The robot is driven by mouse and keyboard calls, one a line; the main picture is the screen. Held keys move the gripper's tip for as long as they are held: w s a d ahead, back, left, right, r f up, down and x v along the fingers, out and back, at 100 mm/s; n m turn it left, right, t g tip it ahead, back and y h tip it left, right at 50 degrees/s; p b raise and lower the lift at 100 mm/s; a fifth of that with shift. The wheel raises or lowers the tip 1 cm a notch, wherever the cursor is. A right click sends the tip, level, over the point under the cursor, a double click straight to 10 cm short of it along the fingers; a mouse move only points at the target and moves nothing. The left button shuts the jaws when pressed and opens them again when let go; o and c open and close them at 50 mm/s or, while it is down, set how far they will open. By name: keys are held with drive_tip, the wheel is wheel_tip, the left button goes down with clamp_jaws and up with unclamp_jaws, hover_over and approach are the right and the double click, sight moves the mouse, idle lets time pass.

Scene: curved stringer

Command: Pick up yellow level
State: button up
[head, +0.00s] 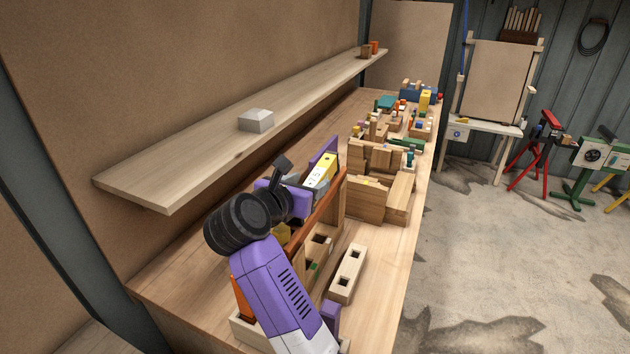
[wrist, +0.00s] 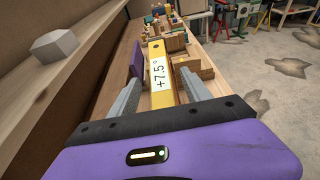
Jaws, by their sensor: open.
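The yellow level (head: 321,172) is a yellow bar with a white label in the head view, just beyond my gripper on the workbench. My gripper (wrist: 160,88) is open, with one finger on each side of the level. I cannot tell whether either finger touches it.
A wooden shelf (head: 215,150) with a grey block (head: 256,120) runs along the wall at left. Wooden blocks (head: 378,180) stand right of the level. A pale block with square holes (head: 347,274) lies on the workbench (head: 386,275) nearer the front.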

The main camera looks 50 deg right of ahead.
drive_tip(key=shift+x, duration=1.1)
clamp_jaws()
drive_tip(key=shift+r, duration=0.15)
